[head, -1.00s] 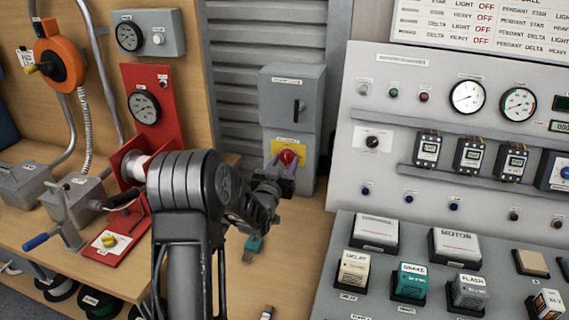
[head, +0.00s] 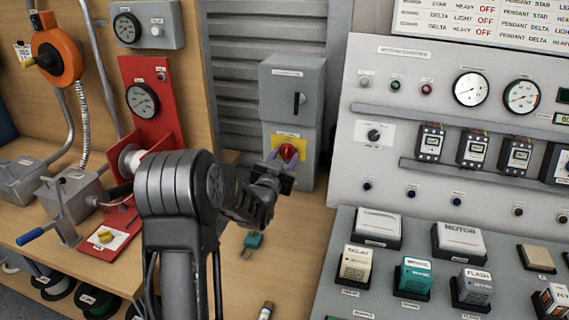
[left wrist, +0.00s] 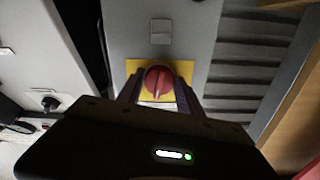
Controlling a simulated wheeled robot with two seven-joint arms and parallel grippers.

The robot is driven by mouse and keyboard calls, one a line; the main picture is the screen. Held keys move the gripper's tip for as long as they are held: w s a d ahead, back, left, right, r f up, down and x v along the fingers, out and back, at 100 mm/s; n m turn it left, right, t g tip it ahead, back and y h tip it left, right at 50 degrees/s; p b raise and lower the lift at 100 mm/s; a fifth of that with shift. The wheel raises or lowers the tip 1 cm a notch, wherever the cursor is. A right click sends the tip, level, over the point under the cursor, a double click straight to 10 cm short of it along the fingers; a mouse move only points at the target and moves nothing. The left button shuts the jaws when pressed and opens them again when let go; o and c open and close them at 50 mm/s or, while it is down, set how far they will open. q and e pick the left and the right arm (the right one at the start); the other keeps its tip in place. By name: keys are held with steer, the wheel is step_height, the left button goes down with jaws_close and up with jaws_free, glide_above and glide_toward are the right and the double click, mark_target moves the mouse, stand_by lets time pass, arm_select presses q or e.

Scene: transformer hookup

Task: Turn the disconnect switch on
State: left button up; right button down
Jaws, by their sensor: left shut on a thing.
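The disconnect switch is a red rotary knob (head: 287,152) on a yellow plate (head: 302,145), low on a grey cabinet (head: 309,80) at the back of the bench. My left gripper (head: 283,160) reaches it from the front and is shut on the red knob. In the left wrist view the knob (left wrist: 159,80) sits between the two fingers, in front of the yellow plate (left wrist: 133,68). A raised ridge on the knob is visible there. The fingers hide part of the knob and plate. My right gripper is not in view.
A control console (head: 430,85) with gauges and component blocks stands to the right. A red stand (head: 141,88) with a gauge is on the left. A small teal padlock-like item (head: 252,241) lies on the wooden bench below my left arm.

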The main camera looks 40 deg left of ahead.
arm_select(q)
steer(key=m+b, duration=0.5)
steer(key=shift+f, duration=0.2)
steer(key=m+b, duration=0.2)
steer(key=m, duration=0.1)
steer(key=shift+a, duration=0.1)
steer(key=m+b, duration=0.2)
steer(key=m, duration=0.1)
steer(key=shift+r+m, duration=0.2)
steer(key=shift+m, duration=0.1)
steer(key=m+b, duration=0.1)
steer(key=m, duration=0.3)
steer(key=shift+r, duration=0.15)
steer(key=o, duration=1.3)
steer(key=shift+o, duration=0.2)
